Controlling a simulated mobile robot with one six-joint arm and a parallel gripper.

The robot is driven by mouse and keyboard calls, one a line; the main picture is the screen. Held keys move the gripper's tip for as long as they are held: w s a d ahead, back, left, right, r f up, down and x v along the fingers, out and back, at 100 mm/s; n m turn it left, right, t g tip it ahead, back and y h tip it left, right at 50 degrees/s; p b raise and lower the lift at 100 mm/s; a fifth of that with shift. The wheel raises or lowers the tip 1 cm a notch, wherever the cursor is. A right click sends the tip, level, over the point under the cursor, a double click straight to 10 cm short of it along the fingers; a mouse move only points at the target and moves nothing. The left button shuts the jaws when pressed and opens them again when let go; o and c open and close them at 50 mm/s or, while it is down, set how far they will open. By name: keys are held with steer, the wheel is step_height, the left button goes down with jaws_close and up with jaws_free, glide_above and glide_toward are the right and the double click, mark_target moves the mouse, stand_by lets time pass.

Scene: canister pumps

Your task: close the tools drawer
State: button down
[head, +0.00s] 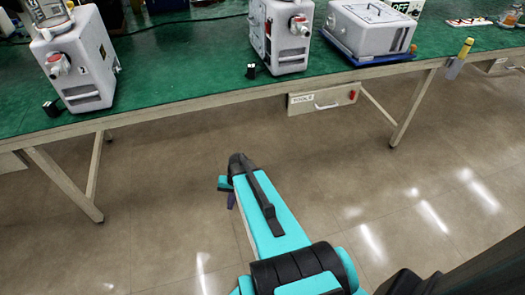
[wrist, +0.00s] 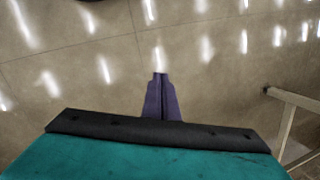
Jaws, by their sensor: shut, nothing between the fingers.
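The tools drawer (head: 324,98) hangs under the green bench top in the head view. It has a pale front with a "TOOLS" label, a curved handle and a red spot at its right end. I cannot tell how far it stands out. My gripper (wrist: 160,76) shows in the wrist view as two purple fingers, shut and empty above the bare floor. In the head view my arm reaches forward, and its end is below and to the left of the drawer, well apart from it. The drawer is not in the wrist view.
The green bench (head: 190,72) crosses the back, with a canister pump (head: 75,62) at left, another pump (head: 282,38) in the middle and a grey case (head: 370,30) in a blue tray at right. A slanted bench leg (head: 410,108) stands right of the drawer. The floor before the bench is clear.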

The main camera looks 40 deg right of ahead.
steer(key=s+a+f+n+g+h, duration=0.1)
steer(key=s+a+n, duration=0.3)
steer(key=s+a, duration=0.5)
steer(key=s+a+f+n+g+h, duration=0.2)
steer(key=s+a+f+n+g, duration=0.2)
steer(key=s+a, duration=0.5)
steer(key=s+n, duration=0.1)
steer(key=s, duration=0.2)
steer(key=shift+s+f+g, duration=0.25)
steer(key=shift+s+g, duration=0.05)
steer(key=shift+s, duration=0.1)
